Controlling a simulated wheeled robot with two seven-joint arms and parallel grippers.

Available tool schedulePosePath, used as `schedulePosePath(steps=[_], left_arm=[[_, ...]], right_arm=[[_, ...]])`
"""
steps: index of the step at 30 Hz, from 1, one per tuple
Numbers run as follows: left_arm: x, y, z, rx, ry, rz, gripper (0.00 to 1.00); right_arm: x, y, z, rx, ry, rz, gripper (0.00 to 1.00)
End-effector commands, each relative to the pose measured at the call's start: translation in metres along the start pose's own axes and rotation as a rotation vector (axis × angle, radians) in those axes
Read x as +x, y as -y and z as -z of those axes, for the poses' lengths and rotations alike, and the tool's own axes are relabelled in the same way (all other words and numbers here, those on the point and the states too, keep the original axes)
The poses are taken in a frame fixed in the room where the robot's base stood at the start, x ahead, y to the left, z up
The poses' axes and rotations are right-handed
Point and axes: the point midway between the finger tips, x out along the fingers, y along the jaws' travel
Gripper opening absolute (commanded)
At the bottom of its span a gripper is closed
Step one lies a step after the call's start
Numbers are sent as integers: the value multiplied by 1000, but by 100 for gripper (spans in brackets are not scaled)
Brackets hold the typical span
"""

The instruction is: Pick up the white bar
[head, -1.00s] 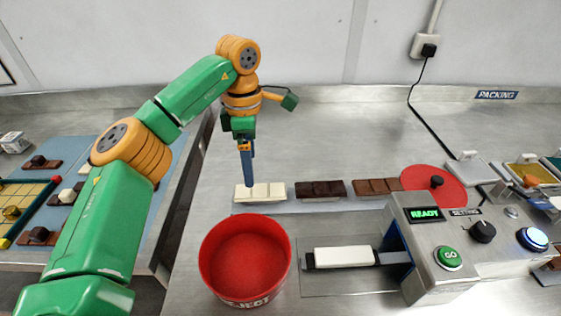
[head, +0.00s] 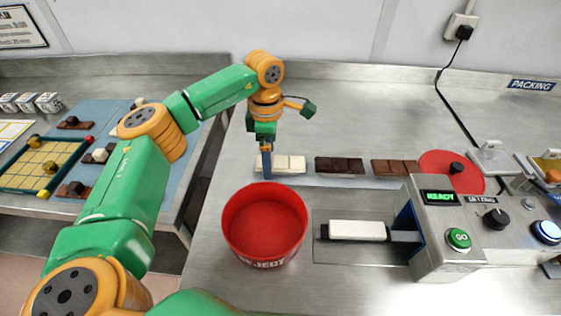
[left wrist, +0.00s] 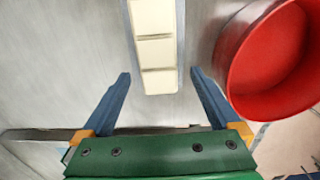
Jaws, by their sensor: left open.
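The white bar (head: 285,164) is a pale, segmented block lying flat at the left end of a row of bars in the head view. It also shows in the left wrist view (left wrist: 155,42), running lengthwise away from the fingers. My left gripper (head: 267,176) points down at the near left part of the bar and covers a little of it. In the left wrist view its blue fingers (left wrist: 160,76) are apart, one to each side of the bar's near end, with nothing gripped. The exact height above the bar is unclear. My right gripper is out of view.
A red reject bin (head: 265,225) stands close in front of the bar. Two brown bars (head: 340,165) (head: 396,167) lie to its right, then a red disc (head: 438,178). A machine (head: 440,235) with a white block (head: 357,230) stands in front right. Open bench lies behind the row.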

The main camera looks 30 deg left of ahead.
Motion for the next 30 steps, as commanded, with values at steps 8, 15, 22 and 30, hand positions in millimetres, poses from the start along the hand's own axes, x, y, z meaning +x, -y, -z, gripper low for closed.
schedulePosePath(steps=[8, 15, 22, 30], left_arm=[[3, 0, 0, 0, 0, 0, 96], [3, 0, 0, 0, 0, 0, 80], [3, 0, 0, 0, 0, 0, 18], [2, 0, 0, 0, 0, 0, 5]], right_arm=[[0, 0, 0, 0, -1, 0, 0], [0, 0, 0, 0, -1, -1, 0], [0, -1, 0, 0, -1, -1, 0], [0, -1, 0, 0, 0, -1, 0]])
